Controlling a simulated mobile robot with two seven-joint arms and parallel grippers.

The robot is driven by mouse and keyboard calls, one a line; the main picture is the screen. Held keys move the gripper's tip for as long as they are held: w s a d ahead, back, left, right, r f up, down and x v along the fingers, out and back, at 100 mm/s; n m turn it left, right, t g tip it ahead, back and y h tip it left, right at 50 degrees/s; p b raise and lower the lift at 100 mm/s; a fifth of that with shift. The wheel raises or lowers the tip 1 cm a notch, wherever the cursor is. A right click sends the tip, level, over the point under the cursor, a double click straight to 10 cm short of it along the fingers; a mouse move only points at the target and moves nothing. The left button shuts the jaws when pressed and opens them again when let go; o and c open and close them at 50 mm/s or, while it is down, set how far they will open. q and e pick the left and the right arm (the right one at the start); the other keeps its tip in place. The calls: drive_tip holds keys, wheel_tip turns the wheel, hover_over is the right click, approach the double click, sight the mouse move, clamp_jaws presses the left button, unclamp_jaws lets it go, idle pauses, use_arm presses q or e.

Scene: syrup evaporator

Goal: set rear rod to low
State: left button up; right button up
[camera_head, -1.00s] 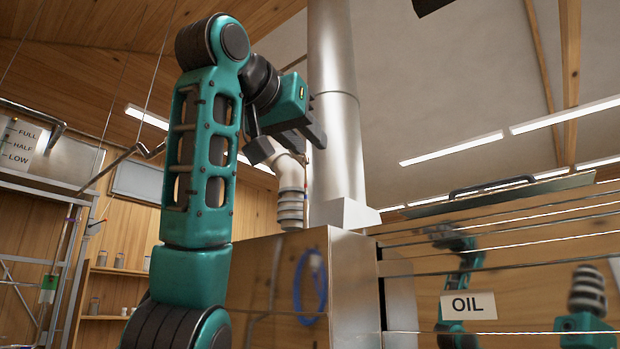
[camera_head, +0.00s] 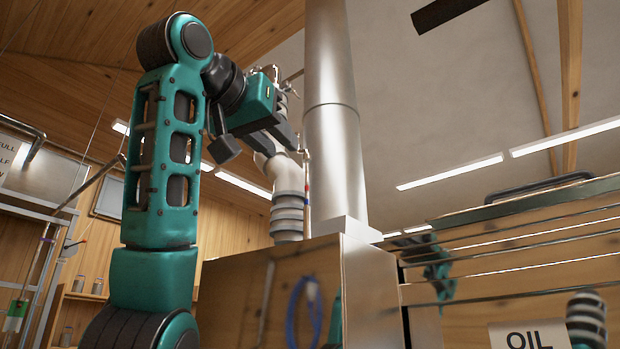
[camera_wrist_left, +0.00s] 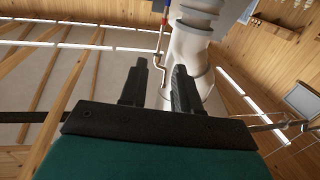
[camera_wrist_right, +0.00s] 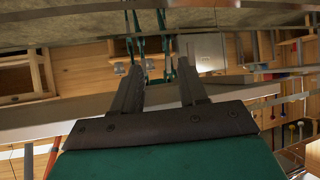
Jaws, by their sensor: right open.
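A sign (camera_head: 9,162) with level words is cut off at the far left of the head view; its lowest word is out of frame. Two bent-handled metal rods show near it, an upper one (camera_head: 35,143) and a lower one (camera_head: 92,185). I cannot tell which is the rear rod.
A metal chimney (camera_head: 335,130) rises from a shiny metal box (camera_head: 372,290). A ribbed white pipe (camera_head: 287,195) stands close to my left gripper. An "OIL" sign (camera_head: 530,336) is at lower right. Shelves with jars (camera_head: 88,285) are at the back left.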

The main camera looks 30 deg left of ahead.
use_arm(q)
drive_tip(key=w+p, duration=0.1)
drive_tip(key=w, duration=0.2)
drive_tip(key=w+a, duration=0.1)
drive_tip(key=w, duration=0.3)
drive_tip(key=w+p, duration=0.1)
drive_tip(key=w, duration=0.2)
drive_tip(key=shift+w+a+p, duration=0.15)
drive_tip(key=shift+w+p, duration=0.2)
drive_tip(key=shift+w, duration=0.75)
drive_tip(key=shift+c, duration=0.2)
clamp_jaws()
drive_tip(key=shift+f, duration=0.1)
